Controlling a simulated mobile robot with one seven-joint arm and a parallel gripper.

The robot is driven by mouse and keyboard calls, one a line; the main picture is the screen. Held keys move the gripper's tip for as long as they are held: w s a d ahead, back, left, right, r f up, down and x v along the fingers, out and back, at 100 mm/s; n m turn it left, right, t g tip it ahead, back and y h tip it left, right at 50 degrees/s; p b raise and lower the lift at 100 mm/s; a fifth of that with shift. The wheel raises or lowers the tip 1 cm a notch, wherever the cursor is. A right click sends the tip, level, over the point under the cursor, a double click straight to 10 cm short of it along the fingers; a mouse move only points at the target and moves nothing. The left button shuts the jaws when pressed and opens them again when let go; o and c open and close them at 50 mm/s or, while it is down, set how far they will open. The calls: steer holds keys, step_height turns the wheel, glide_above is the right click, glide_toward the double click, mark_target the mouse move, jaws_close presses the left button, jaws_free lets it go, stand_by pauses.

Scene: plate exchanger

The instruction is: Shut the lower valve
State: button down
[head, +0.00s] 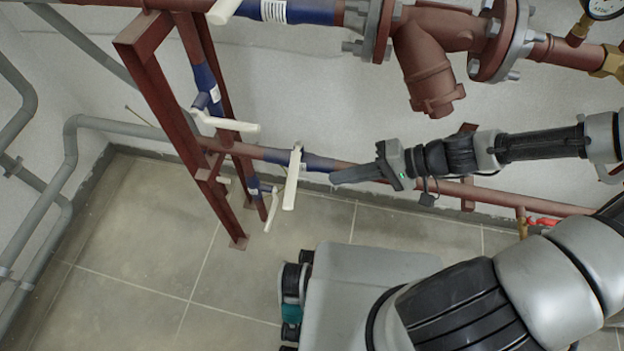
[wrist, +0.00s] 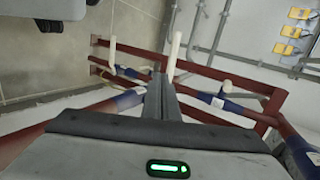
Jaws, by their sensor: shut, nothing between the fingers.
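The lower horizontal pipe carries a blue valve section (head: 318,163) with a long white lever handle (head: 293,180). That lever points down across the pipe, roughly crosswise to it. My gripper (head: 334,179) is shut and empty, just right of the lever with a small gap in the head view. In the wrist view my closed fingers (wrist: 160,84) point toward a white lever (wrist: 174,56) just beyond their tips; I cannot tell whether they touch it.
Another white lever (head: 232,123) sits above left, and a smaller one (head: 272,210) hangs lower left by the red steel frame (head: 165,90). A thick red pipe fitting (head: 425,65) is overhead. Grey pipes (head: 70,150) run along the left wall. The tiled floor (head: 140,240) is clear at left.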

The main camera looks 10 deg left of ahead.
mark_target(295, 182)
steer(key=a+f+b, duration=0.1)
steer(key=a, duration=0.6)
steer(key=shift+s+f+b, duration=0.2)
steer(key=shift+f+b, duration=0.1)
steer(key=shift+f, duration=0.1)
steer(key=shift+a, duration=0.2)
steer(key=shift+s+a+r+p, duration=0.15)
steer(key=shift+s+a+p, duration=0.2)
steer(key=shift+a+p, duration=0.3)
steer(key=shift+a, duration=0.15)
